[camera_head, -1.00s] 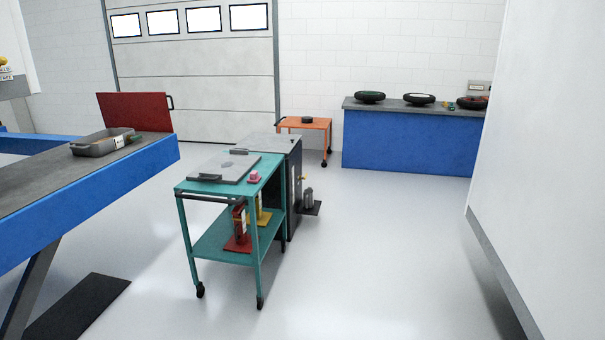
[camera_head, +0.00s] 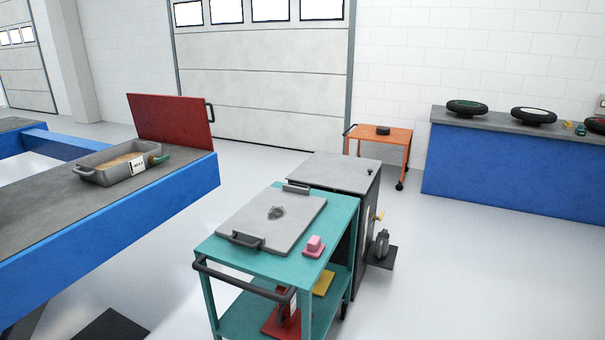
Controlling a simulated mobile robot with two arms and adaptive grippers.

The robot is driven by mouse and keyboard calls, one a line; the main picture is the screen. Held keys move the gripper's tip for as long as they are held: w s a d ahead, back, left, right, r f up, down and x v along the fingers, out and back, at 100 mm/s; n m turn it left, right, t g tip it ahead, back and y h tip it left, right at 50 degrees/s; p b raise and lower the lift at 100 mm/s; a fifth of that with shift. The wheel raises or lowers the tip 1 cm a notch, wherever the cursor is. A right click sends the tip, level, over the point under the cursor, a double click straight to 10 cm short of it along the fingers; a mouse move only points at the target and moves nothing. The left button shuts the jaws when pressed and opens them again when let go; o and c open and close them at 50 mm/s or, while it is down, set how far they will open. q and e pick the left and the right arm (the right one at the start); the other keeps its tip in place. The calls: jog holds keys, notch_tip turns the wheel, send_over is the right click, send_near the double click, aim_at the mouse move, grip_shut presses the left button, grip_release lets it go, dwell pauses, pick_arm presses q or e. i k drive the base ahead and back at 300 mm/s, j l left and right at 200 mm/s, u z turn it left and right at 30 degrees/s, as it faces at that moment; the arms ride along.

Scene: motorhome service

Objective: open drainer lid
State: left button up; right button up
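A grey cabinet (camera_head: 335,168) with a flat, closed-looking top stands just behind the teal cart. I cannot tell for sure which of these is the drainer lid. Neither of my grippers is in view.
A pink block (camera_head: 314,246) is on the cart. A blue bench (camera_head: 180,195) with a grey tray (camera_head: 110,175) and an upright red panel (camera_head: 165,120) is at left. An orange cart (camera_head: 390,135) and blue counter (camera_head: 500,170) stand behind.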

aim_at(355, 175)
jog(key=i+z, duration=0.1)
jog(key=i, duration=0.35)
jog(key=i+j+z, duration=0.1)
jog(key=i, duration=0.4)
jog(key=i+j+z, duration=0.15)
jog(key=i, duration=0.3)
jog(key=i+l+u, duration=0.1)
jog(key=l+u, duration=0.15)
jog(key=u, duration=0.15)
jog(key=l+u, duration=0.25)
jog(key=u, duration=0.15)
jog(key=i+l, duration=0.05)
